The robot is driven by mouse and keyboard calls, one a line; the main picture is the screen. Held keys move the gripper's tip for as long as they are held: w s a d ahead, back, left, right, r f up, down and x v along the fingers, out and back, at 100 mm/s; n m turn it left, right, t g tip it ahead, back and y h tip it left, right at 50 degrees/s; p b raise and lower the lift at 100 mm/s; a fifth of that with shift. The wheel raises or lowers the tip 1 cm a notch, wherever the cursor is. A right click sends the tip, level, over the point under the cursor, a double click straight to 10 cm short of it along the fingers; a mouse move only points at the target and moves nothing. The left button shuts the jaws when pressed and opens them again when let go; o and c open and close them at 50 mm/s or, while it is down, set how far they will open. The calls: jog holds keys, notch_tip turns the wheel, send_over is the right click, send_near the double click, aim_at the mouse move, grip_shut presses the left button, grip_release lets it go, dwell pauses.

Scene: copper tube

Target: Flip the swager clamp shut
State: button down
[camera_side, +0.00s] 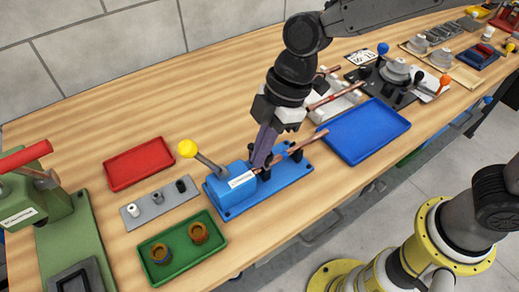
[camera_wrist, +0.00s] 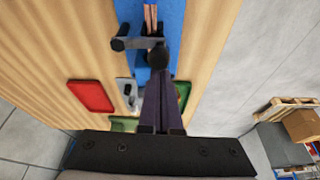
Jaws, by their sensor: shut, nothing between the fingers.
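The blue swager (camera_side: 237,184) stands on its blue base plate (camera_side: 297,178), with a yellow-knobbed lever (camera_side: 188,148) tilted up to the left. A copper tube (camera_side: 312,138) lies along it and also shows at the top of the wrist view (camera_wrist: 151,16). Black clamp parts (camera_side: 294,152) sit beside the tube; in the wrist view a dark clamp bar (camera_wrist: 135,43) lies across it. My gripper (camera_side: 259,166) points down at the swager, its fingers together and empty. In the wrist view my fingertips (camera_wrist: 160,82) are close to a black knob (camera_wrist: 158,58); contact cannot be told. My fingers hide part of the clamp.
A blue tray (camera_side: 362,130) lies right of the swager. A red tray (camera_side: 139,163), a grey plate with small fittings (camera_side: 160,205) and a green tray with two copper-coloured rings (camera_side: 182,247) lie left. A green press (camera_side: 45,200) stands at far left.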

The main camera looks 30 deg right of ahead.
jog(key=shift+a, duration=0.35)
jog(key=a, duration=0.2)
jog(key=shift+a, duration=0.4)
jog(key=shift+a+r, duration=0.2)
jog(key=shift+r, duration=0.35)
jog(key=v, duration=0.9)
jog(key=shift+w, duration=0.15)
jog(key=shift+d, duration=0.15)
